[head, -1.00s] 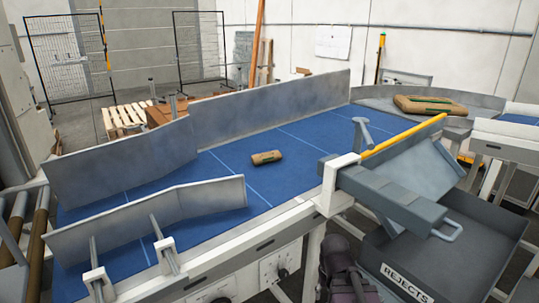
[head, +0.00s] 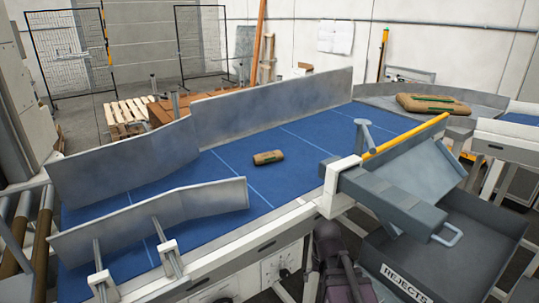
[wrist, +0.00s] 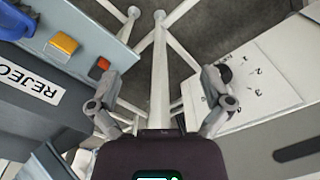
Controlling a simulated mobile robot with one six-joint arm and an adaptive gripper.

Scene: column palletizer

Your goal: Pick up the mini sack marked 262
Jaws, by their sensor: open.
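A small brown mini sack (head: 268,157) with a dark green band lies alone on the blue conveyor belt (head: 225,165), near its middle. Its number is too small to read. In the head view, part of my arm shows at the bottom, in front of the conveyor frame. In the wrist view, my gripper (wrist: 165,110) is open and empty, its two fingers spread apart. It is over the conveyor's white legs and the floor, away from the sack. The sack does not show in the wrist view.
Grey guide walls (head: 275,105) line the belt. A grey pusher (head: 390,195) and yellow bar (head: 405,137) stand at the right, above the REJECTS bin (head: 450,245). A larger brown sack (head: 432,104) lies at the far right end. Belt around the mini sack is clear.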

